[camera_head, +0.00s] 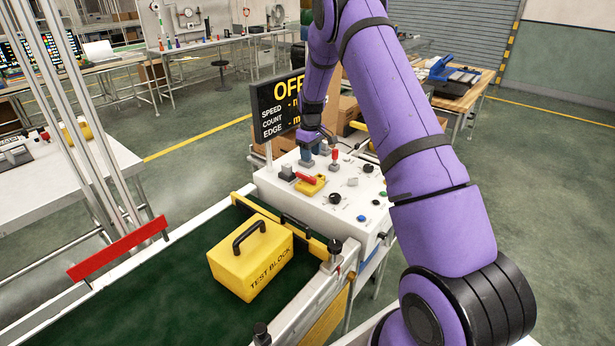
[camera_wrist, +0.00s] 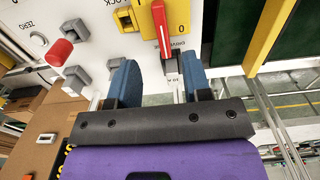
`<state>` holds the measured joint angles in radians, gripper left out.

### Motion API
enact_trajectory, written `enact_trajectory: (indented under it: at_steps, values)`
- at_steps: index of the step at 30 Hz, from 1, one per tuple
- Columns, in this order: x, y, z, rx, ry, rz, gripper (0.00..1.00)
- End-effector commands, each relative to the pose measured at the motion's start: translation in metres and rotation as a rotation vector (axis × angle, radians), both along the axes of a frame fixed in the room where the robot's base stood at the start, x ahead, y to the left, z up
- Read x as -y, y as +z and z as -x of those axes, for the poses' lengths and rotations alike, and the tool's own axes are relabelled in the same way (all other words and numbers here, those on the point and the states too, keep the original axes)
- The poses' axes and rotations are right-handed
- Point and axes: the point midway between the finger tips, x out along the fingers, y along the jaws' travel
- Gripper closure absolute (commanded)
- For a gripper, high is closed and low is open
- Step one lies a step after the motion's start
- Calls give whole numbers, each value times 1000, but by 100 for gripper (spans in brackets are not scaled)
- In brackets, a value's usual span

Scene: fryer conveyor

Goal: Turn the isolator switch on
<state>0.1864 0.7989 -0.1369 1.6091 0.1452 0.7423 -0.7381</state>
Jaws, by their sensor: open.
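The isolator switch is a yellow plate (camera_wrist: 181,16) with a red handle (camera_wrist: 162,30) on the white control panel (camera_head: 346,190). In the wrist view the handle runs nearly up and down, with a "0" at the plate's lower right. The yellow plate also shows in the head view (camera_head: 318,189), with the red handle (camera_head: 306,178) lying across it. My gripper (camera_wrist: 161,82) is open, its two blue fingers pointing at the panel just below the handle's lower end in the wrist view. A small grey block (camera_wrist: 171,66) shows between the fingers; I cannot tell whether either finger touches it.
A black sign (camera_head: 277,107) behind the panel reads "OFF". A red knob (camera_wrist: 60,52) and grey blocks stand near my fingers. A yellow test block (camera_head: 247,262) sits on the green conveyor belt (camera_head: 160,290). Cardboard boxes (camera_head: 347,108) stand behind the panel.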

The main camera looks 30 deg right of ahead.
Motion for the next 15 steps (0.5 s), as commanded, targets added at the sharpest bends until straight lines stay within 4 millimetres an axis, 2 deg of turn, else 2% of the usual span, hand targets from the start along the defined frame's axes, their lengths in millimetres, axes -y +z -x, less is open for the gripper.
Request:
enact_trajectory:
  at_steps: [9,15]
  values:
    - [-1,-55,1,-4,0,-1,55]
    - [-1,-83,1,-2,-1,0,55]
